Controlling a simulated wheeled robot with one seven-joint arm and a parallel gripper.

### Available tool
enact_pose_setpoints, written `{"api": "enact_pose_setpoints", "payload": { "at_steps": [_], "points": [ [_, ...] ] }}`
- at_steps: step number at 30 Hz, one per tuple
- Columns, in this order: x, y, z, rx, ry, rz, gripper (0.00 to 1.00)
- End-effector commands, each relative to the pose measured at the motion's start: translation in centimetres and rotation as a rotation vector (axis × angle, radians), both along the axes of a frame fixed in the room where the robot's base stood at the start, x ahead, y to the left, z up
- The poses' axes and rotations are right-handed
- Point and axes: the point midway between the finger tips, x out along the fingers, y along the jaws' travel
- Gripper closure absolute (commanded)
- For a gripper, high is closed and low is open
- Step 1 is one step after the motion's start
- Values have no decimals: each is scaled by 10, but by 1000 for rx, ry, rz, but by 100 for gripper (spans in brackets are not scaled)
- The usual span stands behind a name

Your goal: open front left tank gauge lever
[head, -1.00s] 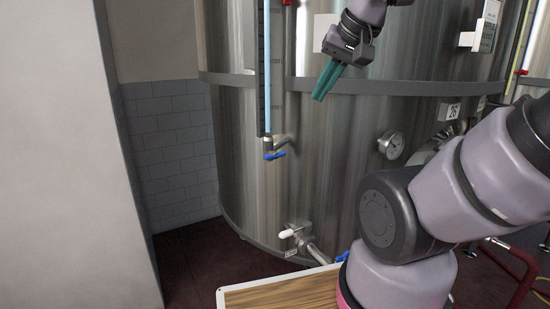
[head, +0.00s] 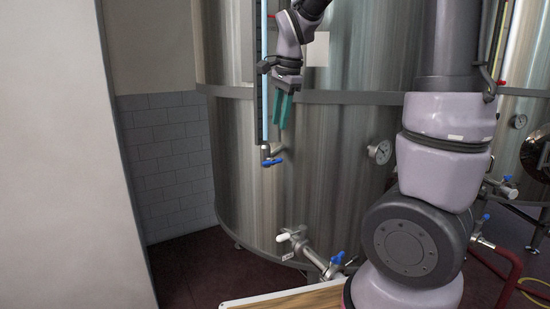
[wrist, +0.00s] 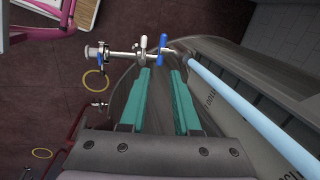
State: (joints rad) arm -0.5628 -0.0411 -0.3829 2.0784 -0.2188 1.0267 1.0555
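The front left tank gauge is a light-blue vertical tube (head: 265,70) on the steel tank (head: 330,200). Its blue lever (head: 272,161) sits on a small valve at the tube's foot and points right. My gripper (head: 281,127) hangs with its teal fingers downward, above and slightly right of the lever, apart from it. In the wrist view the fingers (wrist: 160,75) are spread with nothing between them. The blue lever (wrist: 161,48) shows beyond the fingertips, between them, and the gauge tube (wrist: 235,96) runs along the right.
Below the gauge, an outlet pipe carries a white-handled valve (head: 288,237) and a blue-handled valve (head: 338,259). A wooden-topped table (head: 290,300) is at the bottom. A pale wall (head: 70,150) stands at left.

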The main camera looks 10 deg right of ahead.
Motion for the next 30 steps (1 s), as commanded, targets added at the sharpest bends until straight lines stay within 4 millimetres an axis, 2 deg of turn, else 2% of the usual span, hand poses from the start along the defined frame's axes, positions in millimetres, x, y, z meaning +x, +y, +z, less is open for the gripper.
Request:
{"api": "enact_pose_setpoints", "payload": {
  "at_steps": [3,10,21,25,30],
  "points": [
    [12,8,-9,-19,24,-55,69],
    [17,9,-29,-25,32,-77,69],
    [29,13,-95,-26,32,-76,69],
    [33,14,-109,-24,30,-77,69],
    [34,15,-117,-23,28,-75,69]
  ]
}}
